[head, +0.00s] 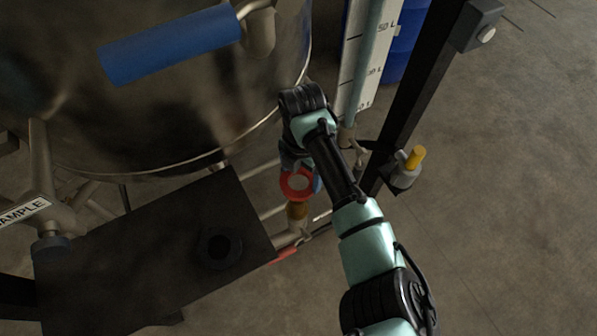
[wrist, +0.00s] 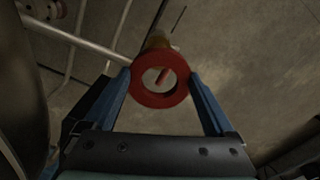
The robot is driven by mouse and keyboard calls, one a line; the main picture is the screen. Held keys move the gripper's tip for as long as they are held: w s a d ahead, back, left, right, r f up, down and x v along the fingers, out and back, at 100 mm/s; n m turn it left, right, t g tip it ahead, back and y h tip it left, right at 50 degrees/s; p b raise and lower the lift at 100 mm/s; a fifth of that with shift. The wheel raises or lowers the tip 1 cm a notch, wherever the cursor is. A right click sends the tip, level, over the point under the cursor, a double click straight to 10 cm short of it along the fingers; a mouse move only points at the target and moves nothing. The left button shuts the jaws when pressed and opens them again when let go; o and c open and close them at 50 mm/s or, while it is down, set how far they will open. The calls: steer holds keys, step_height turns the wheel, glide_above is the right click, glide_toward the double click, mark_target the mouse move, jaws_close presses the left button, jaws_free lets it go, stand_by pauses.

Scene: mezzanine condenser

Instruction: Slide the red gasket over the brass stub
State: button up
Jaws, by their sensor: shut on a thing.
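The red gasket (head: 286,187) is a flat ring held at its sides between the blue fingers of my gripper (wrist: 160,78). In the wrist view the gasket (wrist: 160,99) faces the camera with its hole open. The brass stub (head: 297,212) shows just below the gasket in the head view. In the wrist view the stub (wrist: 157,43) shows beyond the ring's upper edge, partly hidden by it. The stub does not fill the hole; floor and a small red piece show through it. I cannot tell whether ring and stub touch.
A large steel vessel (head: 190,120) with a blue-gripped handle (head: 170,45) stands left. A black plate (head: 150,250) lies left of the stub. Thin pipes and a red lever (head: 283,256) sit close to the stub. A dark post (head: 425,85) and yellow-capped valve (head: 415,158) stand right.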

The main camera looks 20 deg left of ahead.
steer(key=shift+s+a+f+n, duration=0.15)
steer(key=shift+a+n, duration=0.1)
steer(key=shift+n, duration=0.45)
steer(key=shift+f+b, duration=2.1)
steer(key=shift+f, duration=0.8)
steer(key=shift+f+b, duration=3.1)
steer(key=shift+f, duration=1.5)
steer(key=o, duration=1)
steer(key=shift+r, duration=0.1)
